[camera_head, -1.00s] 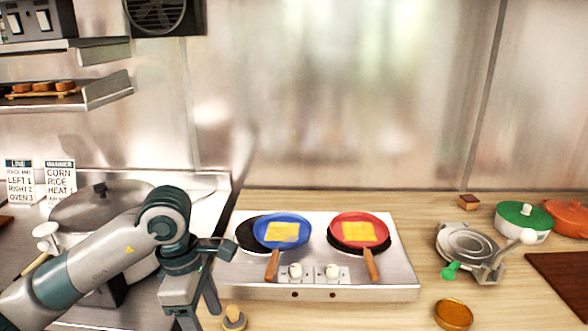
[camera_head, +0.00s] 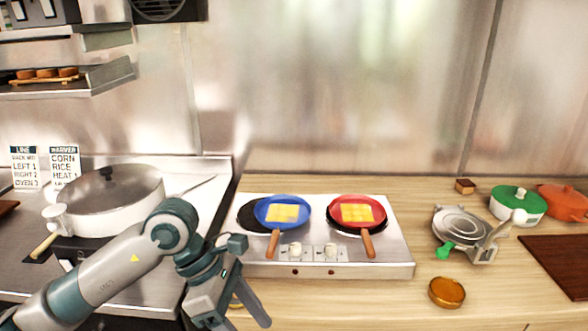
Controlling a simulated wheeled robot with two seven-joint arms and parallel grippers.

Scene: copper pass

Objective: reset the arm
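My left arm comes in from the lower left. Its gripper (camera_head: 243,316) hangs in front of the stove's left front corner, with its fingers apart and nothing seen between them. The fingertips are close to the bottom edge of the picture. A small round item behind the fingers is mostly hidden. My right gripper does not show.
A two-burner stove (camera_head: 390,268) holds a blue pan (camera_head: 262,217) and a red pan (camera_head: 374,205), each with yellow squares. A white pot (camera_head: 110,215) stands left. A metal press (camera_head: 461,226), amber dish (camera_head: 446,292), green pot (camera_head: 517,205) and orange pot (camera_head: 563,203) are right.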

